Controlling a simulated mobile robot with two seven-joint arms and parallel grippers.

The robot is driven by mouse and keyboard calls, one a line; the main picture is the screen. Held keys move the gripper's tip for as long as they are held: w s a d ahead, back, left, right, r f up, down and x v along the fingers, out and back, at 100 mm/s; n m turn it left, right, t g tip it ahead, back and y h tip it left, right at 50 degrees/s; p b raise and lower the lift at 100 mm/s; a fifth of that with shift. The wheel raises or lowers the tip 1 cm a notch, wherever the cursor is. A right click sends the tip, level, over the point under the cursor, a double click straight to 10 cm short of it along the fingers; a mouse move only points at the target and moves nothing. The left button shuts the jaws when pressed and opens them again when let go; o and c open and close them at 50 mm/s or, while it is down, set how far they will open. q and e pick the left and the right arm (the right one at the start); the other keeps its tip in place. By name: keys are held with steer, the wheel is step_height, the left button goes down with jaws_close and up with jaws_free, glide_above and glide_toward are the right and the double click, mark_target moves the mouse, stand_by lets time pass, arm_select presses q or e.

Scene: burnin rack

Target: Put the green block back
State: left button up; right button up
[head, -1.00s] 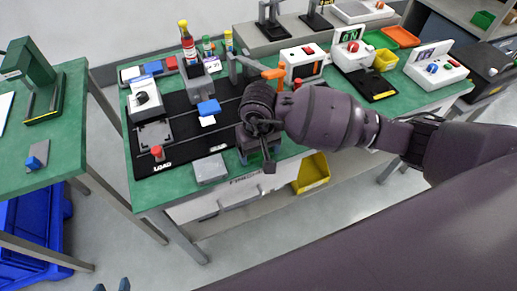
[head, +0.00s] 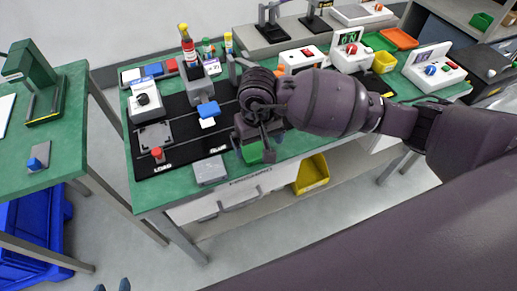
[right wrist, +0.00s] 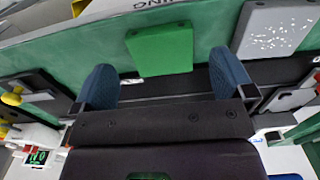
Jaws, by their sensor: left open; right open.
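The green block (head: 253,153) is at the front of the green table, by the edge of the black strip. It shows just below my right gripper (head: 258,138) in the head view. In the right wrist view, the green block (right wrist: 160,50) lies just beyond and between the open blue fingers of my right gripper (right wrist: 164,78). The fingers are apart from it on both sides. Only the two fingertips of my left gripper (head: 112,287) show, at the bottom left of the head view. They are apart, with nothing seen between them.
A grey box (head: 210,169) sits left of the green block; it also shows in the right wrist view (right wrist: 270,27). A red-topped post (head: 157,154) and a blue piece (head: 208,109) stand on the black strip.

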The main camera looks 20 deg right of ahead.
step_height(320, 180, up, 8)
steer(key=s+a+m+g+y, duration=0.3)
steer(key=s+a+m+y, duration=0.7)
steer(key=a+m+y, duration=0.5)
steer(key=n+t+h, duration=0.5)
steer(key=n+t, duration=1.6)
steer(key=n, duration=1.4)
glide_above(258, 154)
steer(key=s, duration=0.5)
step_height(258, 154, down, 5)
steer(key=s+d+f+m+g+h, duration=0.3)
steer(key=s+d+f+m+h, duration=0.2)
steer(key=f+m, duration=0.3)
steer(key=s+d+f+m+g+h, duration=0.4)
steer(key=s+d+f+m+h, duration=0.1)
steer(key=f+m, duration=0.4)
steer(key=s+d+m, duration=0.1)
steer(key=s+m, duration=0.1)
steer(key=shift+s+d, duration=0.4)
